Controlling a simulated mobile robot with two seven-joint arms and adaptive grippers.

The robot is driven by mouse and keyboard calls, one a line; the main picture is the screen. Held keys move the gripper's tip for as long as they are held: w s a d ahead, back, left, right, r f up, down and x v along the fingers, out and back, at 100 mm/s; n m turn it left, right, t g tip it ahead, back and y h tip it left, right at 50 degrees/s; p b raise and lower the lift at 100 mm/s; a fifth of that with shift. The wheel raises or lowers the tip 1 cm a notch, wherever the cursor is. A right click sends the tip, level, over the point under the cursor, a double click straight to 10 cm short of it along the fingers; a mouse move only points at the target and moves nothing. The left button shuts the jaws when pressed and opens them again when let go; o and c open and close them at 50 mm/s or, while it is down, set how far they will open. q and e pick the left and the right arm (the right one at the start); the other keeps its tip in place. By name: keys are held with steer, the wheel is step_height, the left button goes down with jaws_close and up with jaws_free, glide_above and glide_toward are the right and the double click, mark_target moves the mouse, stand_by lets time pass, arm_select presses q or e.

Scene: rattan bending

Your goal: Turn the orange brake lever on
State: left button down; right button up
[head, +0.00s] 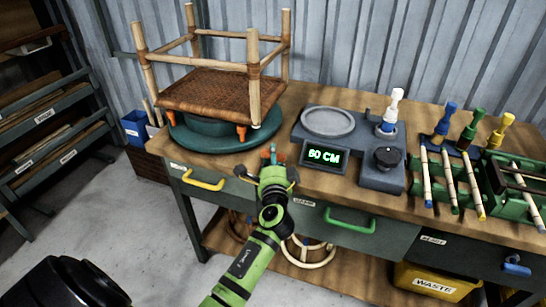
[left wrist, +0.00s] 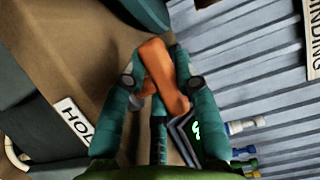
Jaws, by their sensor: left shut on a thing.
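The orange brake lever (left wrist: 163,75) is between the two teal fingers of my left gripper (left wrist: 155,85) in the left wrist view. The fingers are shut on it, one on each side. In the head view my left gripper (head: 271,156) is at the bench's front edge, in front of the round green turntable (head: 200,140). The gripper largely hides the lever there. A woven rattan stool frame (head: 210,93) stands upside down on the turntable. I do not see my right gripper.
A grey device with a green "60 CM" display (head: 324,155) stands right of my gripper. Drawers with yellow (head: 203,180) and green handles (head: 348,222) are below. A shelf rack (head: 45,130) stands left.

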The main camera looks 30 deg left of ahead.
arm_select(q)
steer(key=shift+r+m+h+p, duration=0.1)
steer(key=shift+m+h+p, duration=0.2)
steer(key=shift+h, duration=0.1)
steer(key=shift+r+m+t+h+p, duration=0.1)
steer(key=shift+m+t+h+p, duration=0.85)
steer(key=shift+h, duration=0.25)
steer(key=m+t+h+p, duration=0.1)
steer(key=m+h, duration=0.1)
steer(key=shift+a+h, duration=0.1)
steer(key=shift+h, duration=0.3)
steer(key=m+h, duration=0.1)
steer(key=h, duration=0.1)
steer(key=shift+m+t+h, duration=0.25)
steer(key=shift+m+h, duration=0.1)
steer(key=shift+h, duration=0.05)
steer(key=m+h, duration=0.2)
steer(key=h, duration=0.1)
steer(key=shift+f+h, duration=0.25)
steer(key=shift+h, duration=0.05)
steer(key=shift+m+h+b, duration=0.5)
steer(key=shift+m+h, duration=0.6)
steer(key=shift+h, duration=0.5)
steer(key=shift+g, duration=0.4)
